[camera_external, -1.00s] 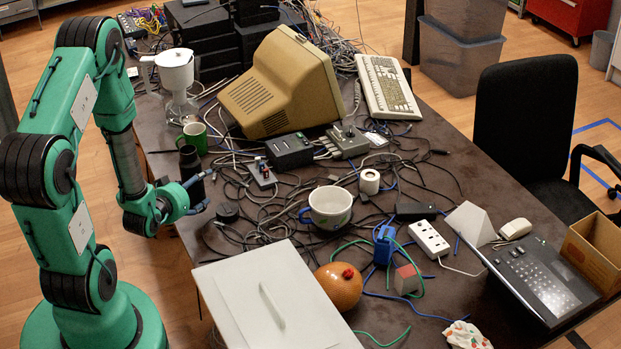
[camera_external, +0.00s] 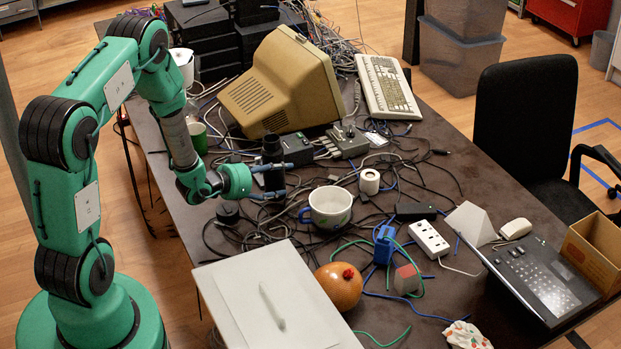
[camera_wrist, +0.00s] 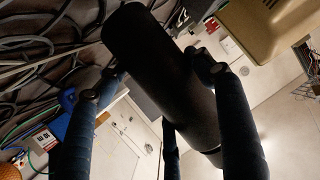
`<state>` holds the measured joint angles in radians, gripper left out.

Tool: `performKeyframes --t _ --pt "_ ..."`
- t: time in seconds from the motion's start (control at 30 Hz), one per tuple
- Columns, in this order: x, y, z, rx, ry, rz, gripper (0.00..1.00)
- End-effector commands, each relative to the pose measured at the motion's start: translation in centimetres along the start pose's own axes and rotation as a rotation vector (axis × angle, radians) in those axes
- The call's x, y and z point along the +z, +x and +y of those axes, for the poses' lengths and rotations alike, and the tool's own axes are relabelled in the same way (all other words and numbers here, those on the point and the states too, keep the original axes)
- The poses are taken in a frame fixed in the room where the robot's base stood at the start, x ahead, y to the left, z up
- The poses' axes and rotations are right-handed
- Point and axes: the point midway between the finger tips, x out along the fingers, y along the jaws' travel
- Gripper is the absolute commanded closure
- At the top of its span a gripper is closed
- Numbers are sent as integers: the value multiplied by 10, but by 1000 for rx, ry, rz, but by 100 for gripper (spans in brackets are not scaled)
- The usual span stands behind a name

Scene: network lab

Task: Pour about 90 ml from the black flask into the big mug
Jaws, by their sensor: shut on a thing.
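The black flask (camera_external: 272,160) is upright in the external view, held by my gripper (camera_external: 270,182) to the left of the big mug. In the wrist view the flask (camera_wrist: 165,75) lies between the fingers of my gripper (camera_wrist: 150,85), which are closed around it. The big mug (camera_external: 329,208) is white with coloured patches and a blue handle on its left. It stands upright on the table, apart from the flask. What is inside the mug cannot be made out. The big mug does not show clearly in the wrist view.
Tangled black cables cover the table (camera_external: 500,190) around the mug. A beige monitor (camera_external: 285,85) stands behind the flask, with black boxes (camera_external: 297,149) close by. A green mug (camera_external: 198,138) is to the left. An orange round object (camera_external: 338,286) and a white board (camera_external: 275,300) are in front.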

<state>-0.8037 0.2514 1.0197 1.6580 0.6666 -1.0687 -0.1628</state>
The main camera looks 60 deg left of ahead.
Motion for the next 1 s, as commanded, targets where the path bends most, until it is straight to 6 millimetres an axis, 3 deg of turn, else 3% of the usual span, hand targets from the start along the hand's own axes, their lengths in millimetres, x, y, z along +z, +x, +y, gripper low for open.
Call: performKeyframes --t 0.2,0.4,1.0 --pt "-5 39 25 103 47 -8 81" --pt "-5 60 40 161 76 -16 81" --pt "-6 66 45 178 99 -19 81"
